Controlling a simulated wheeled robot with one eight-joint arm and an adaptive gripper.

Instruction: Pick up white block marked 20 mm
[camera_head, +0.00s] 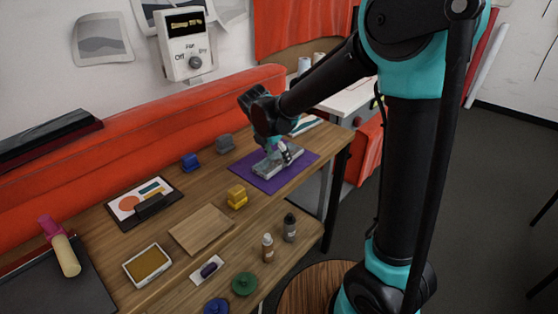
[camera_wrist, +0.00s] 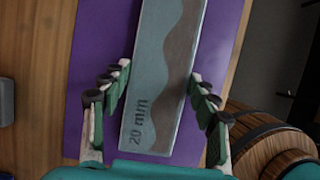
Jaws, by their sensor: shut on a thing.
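The block marked 20 mm (camera_wrist: 155,100) is a long, pale grey bar with a wavy brownish band along one side. In the head view the pale block (camera_head: 268,168) is at the purple mat (camera_head: 272,186), partly hidden by my gripper (camera_head: 281,150). In the wrist view my gripper (camera_wrist: 163,84) has one finger on each side of the block, near its marked end, and is shut on it. The far end of the block runs out of the wrist view. I cannot tell whether the block rests on the mat or is slightly above it.
On the wooden bench, a blue block (camera_head: 190,162), a grey block (camera_head: 225,143) and a yellow block (camera_head: 237,197) stand near the mat. A brown sheet (camera_head: 202,230) lies in front. Two bottles and round lids are on the lower shelf. A red padded edge (camera_head: 130,125) runs behind.

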